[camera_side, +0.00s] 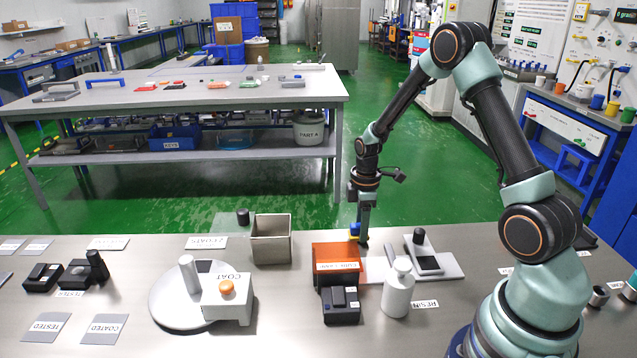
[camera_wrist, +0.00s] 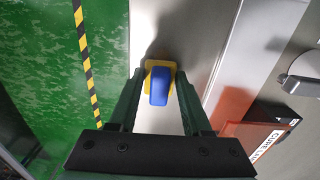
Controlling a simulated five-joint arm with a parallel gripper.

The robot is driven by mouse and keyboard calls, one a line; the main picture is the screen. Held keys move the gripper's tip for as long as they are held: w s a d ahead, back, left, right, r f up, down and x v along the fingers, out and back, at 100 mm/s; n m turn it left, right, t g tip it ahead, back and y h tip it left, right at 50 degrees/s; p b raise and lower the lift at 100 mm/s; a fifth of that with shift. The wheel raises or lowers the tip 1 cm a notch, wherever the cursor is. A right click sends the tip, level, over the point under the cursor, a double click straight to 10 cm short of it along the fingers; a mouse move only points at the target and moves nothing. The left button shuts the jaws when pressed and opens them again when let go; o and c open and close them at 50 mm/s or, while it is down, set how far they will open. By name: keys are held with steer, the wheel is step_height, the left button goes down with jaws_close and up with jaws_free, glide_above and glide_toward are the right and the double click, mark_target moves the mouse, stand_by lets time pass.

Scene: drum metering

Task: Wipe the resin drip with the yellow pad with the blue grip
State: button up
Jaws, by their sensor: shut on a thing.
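The yellow pad (camera_wrist: 164,65) with its blue grip (camera_wrist: 159,88) sits between the fingers of my gripper (camera_wrist: 159,84) in the wrist view. In the side view, my gripper (camera_side: 359,232) points down behind the orange box and is shut on the pad's grip (camera_side: 354,228). The pad is low, at the far edge of the bench; I cannot tell whether it touches the surface. I cannot make out the resin drip in either view. A white bottle (camera_side: 398,290) stands by a label reading RESIN (camera_side: 425,304).
The orange box (camera_side: 337,258) labelled as a cure lamp stands close to my gripper, with a black device (camera_side: 341,305) in front. A light plate (camera_side: 450,268) carries a dark-topped block. A grey open bin (camera_side: 271,240) and a turntable (camera_side: 172,308) stand left.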

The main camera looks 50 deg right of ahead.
mark_target(375, 238)
steer(key=shift+s+d+f, duration=0.15)
steer(key=shift+s+d, duration=0.1)
jaws_close()
steer(key=shift+s+d+f, duration=0.2)
steer(key=shift+s+d, duration=0.85)
steer(key=shift+s, duration=0.05)
steer(key=shift+w+a, duration=1.35)
steer(key=shift+a, duration=0.05)
steer(key=shift+d+r, duration=0.1)
steer(key=shift+r, duration=3.95)
